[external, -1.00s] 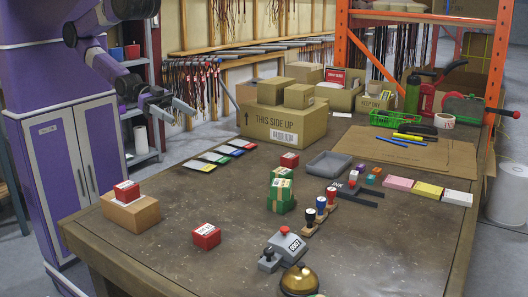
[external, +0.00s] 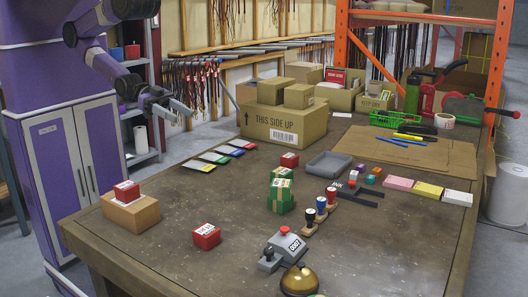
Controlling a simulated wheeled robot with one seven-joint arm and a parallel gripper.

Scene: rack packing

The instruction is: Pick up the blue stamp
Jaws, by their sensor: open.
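The blue stamp (external: 321,204) stands upright on the table, in a short row between a black stamp (external: 309,217) and a red stamp (external: 331,193). Each stamp has a knob handle and a wooden base. My gripper (external: 188,113) is open and empty, high at the left, above and beyond the table's far left edge. It is well apart from the stamps.
A green stack (external: 281,200) stands left of the stamps. A grey tray (external: 329,164) lies behind them, and a grey device (external: 287,244) and brass bell (external: 299,281) in front. A large cardboard box (external: 283,125) stands behind. The table's right front is clear.

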